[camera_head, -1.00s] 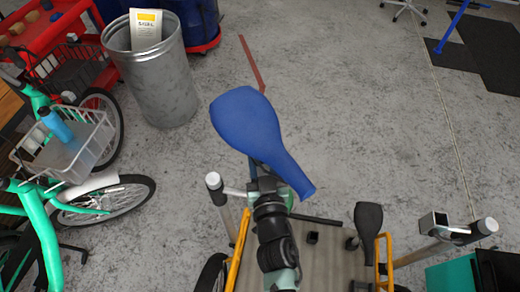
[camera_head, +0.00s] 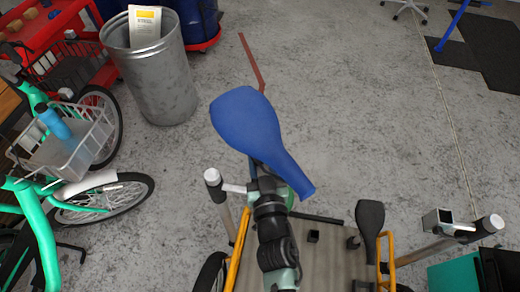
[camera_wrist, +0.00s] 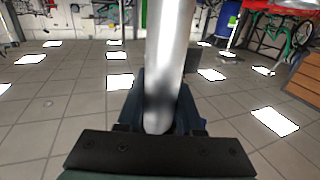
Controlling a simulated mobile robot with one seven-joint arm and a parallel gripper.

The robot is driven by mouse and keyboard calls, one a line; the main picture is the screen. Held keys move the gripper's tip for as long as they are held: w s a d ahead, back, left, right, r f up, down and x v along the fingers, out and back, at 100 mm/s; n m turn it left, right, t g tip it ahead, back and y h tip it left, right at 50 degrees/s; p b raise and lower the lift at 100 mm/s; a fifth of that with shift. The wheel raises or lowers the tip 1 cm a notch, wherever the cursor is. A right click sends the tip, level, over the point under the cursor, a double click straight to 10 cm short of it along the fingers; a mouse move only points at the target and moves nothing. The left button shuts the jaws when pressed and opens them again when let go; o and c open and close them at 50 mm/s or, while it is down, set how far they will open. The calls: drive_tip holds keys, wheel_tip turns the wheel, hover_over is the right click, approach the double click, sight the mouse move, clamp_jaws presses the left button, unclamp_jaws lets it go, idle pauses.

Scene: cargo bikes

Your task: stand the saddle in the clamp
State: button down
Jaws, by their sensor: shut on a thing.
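The blue saddle (camera_head: 247,123) is in the middle of the head view, its wide end up-left and its narrow nose down-right. My gripper (camera_head: 262,180) is under it, and the saddle hides the fingertips. In the wrist view, my gripper (camera_wrist: 160,108) is shut on the saddle's silver post (camera_wrist: 167,60), which stands close to upright between the fingers. A square, open-topped metal piece (camera_head: 437,222) at the right, on an arm from a post, looks like the clamp. It looks empty. The saddle is apart from it, up and to the left.
A wooden deck (camera_head: 318,262) with yellow rails and a black saddle (camera_head: 369,219) lies below. White-capped posts flank it, left (camera_head: 212,176) and right (camera_head: 488,226). A metal bin (camera_head: 160,82) and a green bike (camera_head: 42,232) stand left.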

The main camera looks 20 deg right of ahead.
drive_tip(key=shift+f+b, duration=0.95)
drive_tip(key=shift+b, duration=0.05)
drive_tip(key=c, duration=0.5)
unclamp_jaws()
drive_tip(key=shift+c, duration=0.2)
drive_tip(key=shift+o, duration=0.3)
drive_tip(key=shift+f, duration=0.2)
drive_tip(key=b+v, duration=0.3)
drive_tip(key=v, duration=1)
drive_tip(key=shift+r, duration=0.2)
